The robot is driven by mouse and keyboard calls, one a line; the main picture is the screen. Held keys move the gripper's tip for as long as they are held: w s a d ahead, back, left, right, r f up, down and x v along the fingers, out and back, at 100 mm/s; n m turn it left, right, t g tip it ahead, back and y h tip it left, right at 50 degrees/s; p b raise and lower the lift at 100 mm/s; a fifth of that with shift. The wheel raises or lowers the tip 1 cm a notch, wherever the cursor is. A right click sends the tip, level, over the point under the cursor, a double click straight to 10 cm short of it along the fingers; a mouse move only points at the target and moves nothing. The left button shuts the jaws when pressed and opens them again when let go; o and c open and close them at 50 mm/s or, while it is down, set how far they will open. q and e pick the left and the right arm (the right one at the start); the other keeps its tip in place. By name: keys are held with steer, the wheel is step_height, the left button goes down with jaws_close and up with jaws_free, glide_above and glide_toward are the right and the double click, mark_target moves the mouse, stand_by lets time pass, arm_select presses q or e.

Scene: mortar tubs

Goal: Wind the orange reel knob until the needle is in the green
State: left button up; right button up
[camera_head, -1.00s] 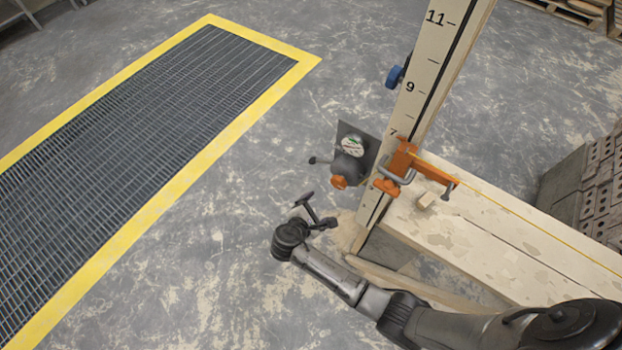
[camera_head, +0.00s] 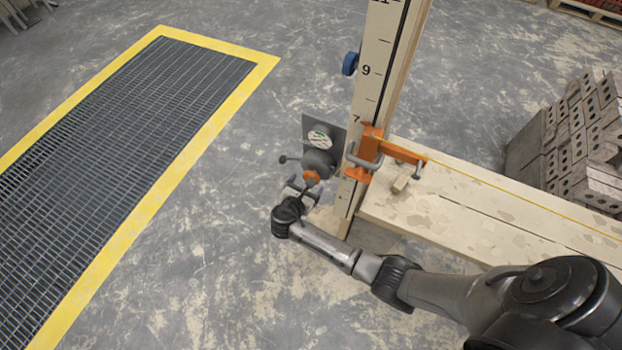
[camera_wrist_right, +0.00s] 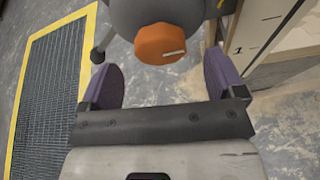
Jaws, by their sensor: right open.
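The orange reel knob (camera_head: 311,178) sits on the lower front of a grey reel (camera_head: 318,162). A round white gauge with a green part (camera_head: 320,138) is above it on a grey plate; its needle is too small to read. In the right wrist view the knob (camera_wrist_right: 161,44) carries a pale line mark and lies ahead of my right gripper, between the lines of its two fingers. My right gripper (camera_wrist_right: 162,82) is open and empty, with purple-padded fingers apart, just short of the knob. In the head view my right gripper (camera_head: 301,190) is just below the knob. My left gripper is out of view.
A tall numbered wooden post (camera_head: 377,75) carries the plate, an orange clamp (camera_head: 372,150) and a blue knob (camera_head: 350,64). Bricks (camera_head: 585,140) stand behind. A yellow-edged floor grate (camera_head: 130,110) lies left.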

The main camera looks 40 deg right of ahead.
steer(key=shift+b+x, duration=0.4)
steer(key=shift+x, duration=2.05)
steer(key=shift+c, duration=0.3)
steer(key=c, duration=0.9)
